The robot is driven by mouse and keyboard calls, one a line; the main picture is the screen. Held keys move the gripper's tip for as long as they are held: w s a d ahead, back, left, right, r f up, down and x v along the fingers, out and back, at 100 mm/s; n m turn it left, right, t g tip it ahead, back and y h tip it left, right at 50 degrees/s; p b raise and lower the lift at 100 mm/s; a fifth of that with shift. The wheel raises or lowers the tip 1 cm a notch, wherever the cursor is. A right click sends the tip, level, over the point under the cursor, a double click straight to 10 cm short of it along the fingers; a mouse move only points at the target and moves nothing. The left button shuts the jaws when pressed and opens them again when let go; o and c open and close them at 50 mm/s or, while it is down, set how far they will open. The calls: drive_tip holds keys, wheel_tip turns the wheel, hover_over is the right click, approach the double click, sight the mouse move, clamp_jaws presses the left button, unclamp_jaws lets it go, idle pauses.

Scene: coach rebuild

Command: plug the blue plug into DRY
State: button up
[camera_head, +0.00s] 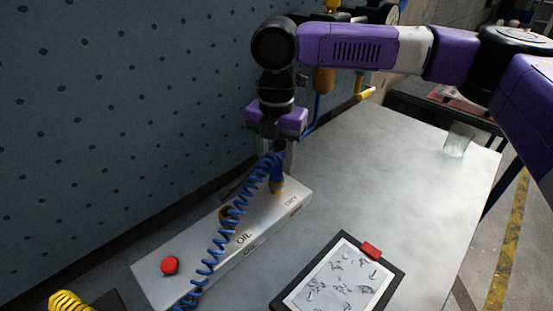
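A pale block (150,284) lies along the wall on the table, with a spot lettered OIL and another at its far end whose lettering looks like DRY. The blue plug (278,171) stands upright at the far, DRY end, over a brass fitting (278,187). How deep it sits cannot be told. Its blue coiled hose (212,253) runs from the top down to the lower left, across the block. My gripper (277,160) points down over the plug, its fingers apart on either side of the plug's top. They look wider than the plug.
A brass socket (226,214) by OIL is partly behind the hose. A red button (170,265) is at the block's near end. A framed tablet (340,281) with a red tab lies in front. A glass (457,140) stands far right. The middle table (390,180) is clear.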

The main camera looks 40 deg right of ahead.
drive_tip(key=shift+o, duration=0.3)
drive_tip(key=shift+r, duration=3.9)
drive_tip(key=shift+r, duration=0.1)
